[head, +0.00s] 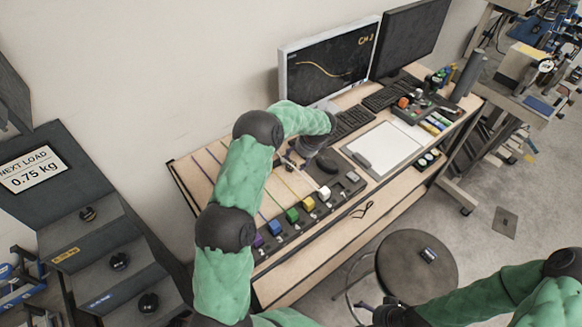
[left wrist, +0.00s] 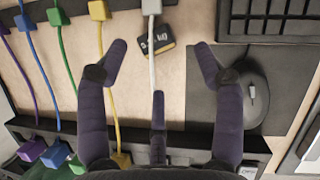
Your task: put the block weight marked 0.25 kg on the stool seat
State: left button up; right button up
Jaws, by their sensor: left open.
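My left gripper (head: 297,160) is over the desk, and its fingers stand spread and empty in the left wrist view (left wrist: 161,55).
Coloured plugs with cables (head: 292,215) line the desk's front, and they also show in the left wrist view (left wrist: 98,10). A mouse (left wrist: 243,95) is right of my left fingers. A stepped rack (head: 105,262) with a 0.75 kg sign (head: 33,168) is at left.

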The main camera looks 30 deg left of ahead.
aim_at(291, 164)
pick_arm(q)
jog(key=x, duration=0.5)
jog(key=shift+s+a, duration=0.15)
jog(key=shift+a, duration=0.15)
jog(key=shift+r, duration=0.1)
grip_shut()
